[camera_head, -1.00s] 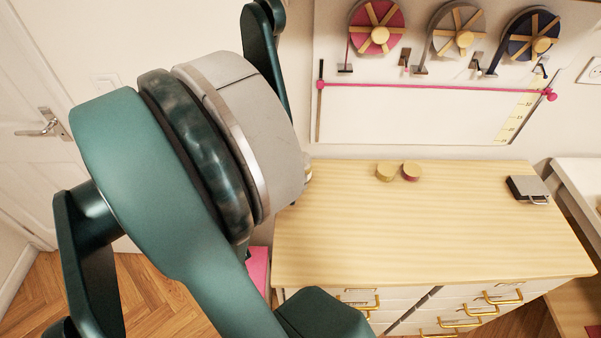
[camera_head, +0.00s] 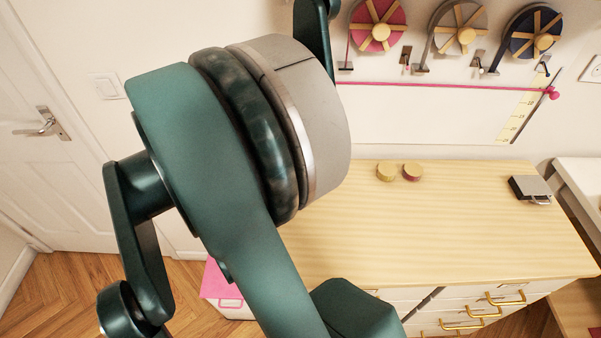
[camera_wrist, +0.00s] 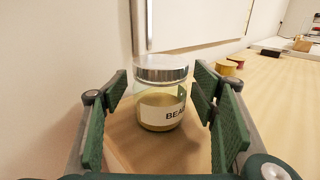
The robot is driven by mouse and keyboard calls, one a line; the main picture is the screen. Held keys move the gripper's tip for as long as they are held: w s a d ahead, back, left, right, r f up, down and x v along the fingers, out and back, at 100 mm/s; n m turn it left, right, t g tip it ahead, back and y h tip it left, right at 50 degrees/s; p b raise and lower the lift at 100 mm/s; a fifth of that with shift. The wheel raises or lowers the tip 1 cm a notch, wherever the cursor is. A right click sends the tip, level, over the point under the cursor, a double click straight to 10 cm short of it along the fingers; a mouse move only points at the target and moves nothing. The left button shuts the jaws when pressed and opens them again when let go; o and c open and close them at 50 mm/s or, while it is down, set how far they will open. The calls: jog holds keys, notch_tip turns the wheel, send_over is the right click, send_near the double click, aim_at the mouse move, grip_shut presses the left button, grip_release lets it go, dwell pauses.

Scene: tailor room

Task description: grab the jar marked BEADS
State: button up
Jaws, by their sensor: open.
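The jar marked BEADS (camera_wrist: 160,98) stands upright on the wooden top. It is clear, with a silver lid, a white label partly reading "BEA" and yellowish contents. It shows only in the wrist view; my arm blocks that part of the top in the head view. My gripper (camera_wrist: 163,100) is open, with green pads to the left and right of the jar. I cannot tell whether either pad touches the glass.
The wooden dresser top (camera_head: 440,230) is mostly clear. Two small round pieces, yellowish (camera_head: 386,172) and reddish (camera_head: 412,172), sit near its back edge. A black and silver box (camera_head: 529,189) is at the right. The wall is close behind, with ribbon reels (camera_head: 465,36) above.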

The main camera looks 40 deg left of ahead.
jog(key=shift+c, duration=0.3)
jog(key=c, duration=1)
jog(key=shift+r, duration=0.1)
jog(key=shift+r+p, duration=1.25)
jog(key=shift+r, duration=3.65)
